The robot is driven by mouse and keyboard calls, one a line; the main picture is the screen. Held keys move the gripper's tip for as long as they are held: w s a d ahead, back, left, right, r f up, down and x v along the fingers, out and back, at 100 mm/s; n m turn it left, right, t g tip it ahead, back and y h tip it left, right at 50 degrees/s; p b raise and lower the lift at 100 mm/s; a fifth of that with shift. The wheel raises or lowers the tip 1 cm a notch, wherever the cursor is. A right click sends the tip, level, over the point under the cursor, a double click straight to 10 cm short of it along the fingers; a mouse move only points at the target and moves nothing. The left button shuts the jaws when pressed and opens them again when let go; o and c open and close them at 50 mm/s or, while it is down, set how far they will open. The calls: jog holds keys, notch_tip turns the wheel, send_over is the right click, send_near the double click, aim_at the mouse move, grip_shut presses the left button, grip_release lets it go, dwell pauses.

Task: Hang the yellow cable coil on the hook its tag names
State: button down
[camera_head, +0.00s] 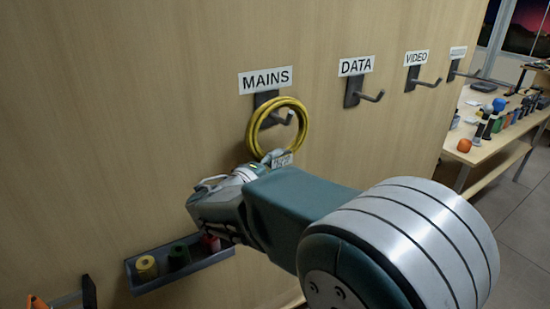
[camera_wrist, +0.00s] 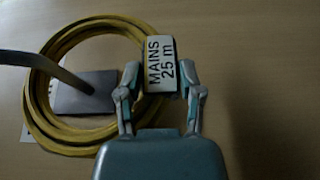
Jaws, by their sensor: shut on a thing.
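The yellow cable coil (camera_head: 252,130) is upright near the wall at the MAINS hook (camera_head: 282,119), under the MAINS sign (camera_head: 265,80). The coil also shows in the wrist view (camera_wrist: 36,108), where the hook (camera_wrist: 62,72) runs through its opening and crosses in front of one side. The coil's top is above the hook arm in the head view; I cannot tell whether they touch. The coil's white tag (camera_wrist: 160,63) reads "MAINS 25 m". My gripper (camera_head: 272,157) is shut at the coil's lower edge, its fingers (camera_wrist: 160,92) on both sides of the tag.
The DATA hook (camera_head: 368,95) and VIDEO hook (camera_head: 424,81) are to the right, with another hook (camera_head: 463,73) beyond. A tray (camera_head: 170,284) with coloured rolls is below left. A cluttered bench (camera_head: 484,150) stands at the far right. The wall left of MAINS is bare.

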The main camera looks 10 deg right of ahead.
jog(key=shift+f, duration=0.2)
jog(key=shift+c, duration=0.8)
grip_release()
jog(key=shift+f, duration=0.1)
jog(key=v, duration=1.1)
jog(key=s+d, duration=0.1)
jog(key=s, duration=0.7)
jog(key=shift+d, duration=0.3)
jog(key=shift+s, duration=0.1)
